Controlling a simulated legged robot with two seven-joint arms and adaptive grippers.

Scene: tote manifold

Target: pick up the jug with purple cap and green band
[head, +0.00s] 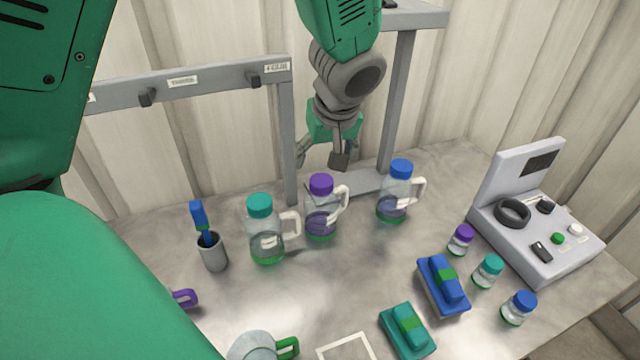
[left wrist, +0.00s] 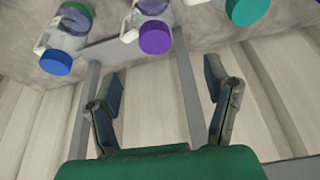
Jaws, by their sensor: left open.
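The jug with purple cap and green band (head: 321,210) stands upright on the table, between a teal-capped jug (head: 265,232) and a blue-capped jug (head: 396,193). Its white handle is on its right. My left gripper (head: 327,160) is open and empty, above and behind the purple cap, apart from it. In the left wrist view the purple cap (left wrist: 155,38) shows beyond the open fingers of the gripper (left wrist: 165,75), with the blue cap (left wrist: 56,62) to its left and the teal cap (left wrist: 248,10) to its right. My right gripper is in neither view.
A grey rack (head: 292,130) stands behind the jugs. A grey cup (head: 212,252) with a blue-handled tool is at the left. Small capped jars (head: 488,270), a blue block (head: 443,285), a teal block (head: 407,331) and a white device (head: 540,235) are at the right.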

